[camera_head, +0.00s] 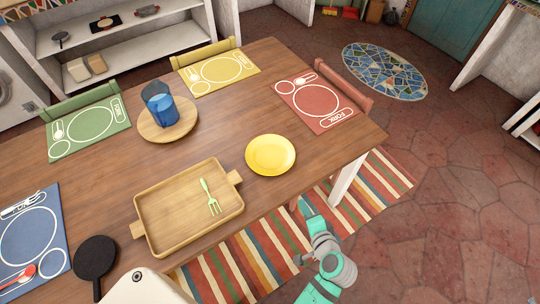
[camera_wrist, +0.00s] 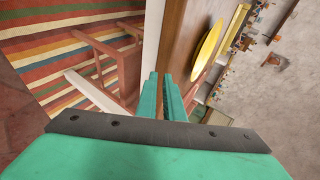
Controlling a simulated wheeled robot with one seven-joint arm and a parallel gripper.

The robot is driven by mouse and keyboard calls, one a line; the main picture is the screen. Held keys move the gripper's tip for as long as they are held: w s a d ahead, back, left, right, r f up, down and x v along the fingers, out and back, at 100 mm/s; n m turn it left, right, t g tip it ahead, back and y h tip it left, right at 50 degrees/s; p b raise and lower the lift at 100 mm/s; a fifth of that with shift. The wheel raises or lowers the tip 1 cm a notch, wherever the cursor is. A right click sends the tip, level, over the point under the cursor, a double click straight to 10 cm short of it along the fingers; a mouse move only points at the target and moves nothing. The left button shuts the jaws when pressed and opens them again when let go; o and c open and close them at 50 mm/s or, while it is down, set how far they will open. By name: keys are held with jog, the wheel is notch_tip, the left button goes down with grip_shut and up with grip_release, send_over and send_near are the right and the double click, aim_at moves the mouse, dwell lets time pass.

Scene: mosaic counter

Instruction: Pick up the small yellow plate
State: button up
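The small yellow plate (camera_head: 270,155) lies on the wooden table near its front right edge, right of the wooden tray. It also shows edge-on in the wrist view (camera_wrist: 207,52), to the right of and beyond the fingertips. My gripper (camera_head: 303,204) is beside the table's front edge, below and to the right of the plate in the head view, and apart from it. In the wrist view its two teal fingers (camera_wrist: 163,80) look close together with nothing between them.
The wooden tray (camera_head: 152,233) with a green fork (camera_head: 211,197) stands left of the plate. A blue cup (camera_head: 161,105) is on a round board (camera_head: 185,125) behind. The table leg (camera_head: 346,182) and a red placemat (camera_head: 316,106) are to the right.

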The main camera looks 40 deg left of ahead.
aim_at(281, 173)
jog(key=w+a+r+n+g+y, duration=0.2)
jog(key=w+a+r+g+y, duration=0.1)
jog(key=r, duration=0.3)
jog(key=x, duration=1)
jog(key=shift+a+f, duration=0.3)
jog(key=shift+a, duration=0.05)
grip_shut()
jog(key=shift+r, duration=0.1)
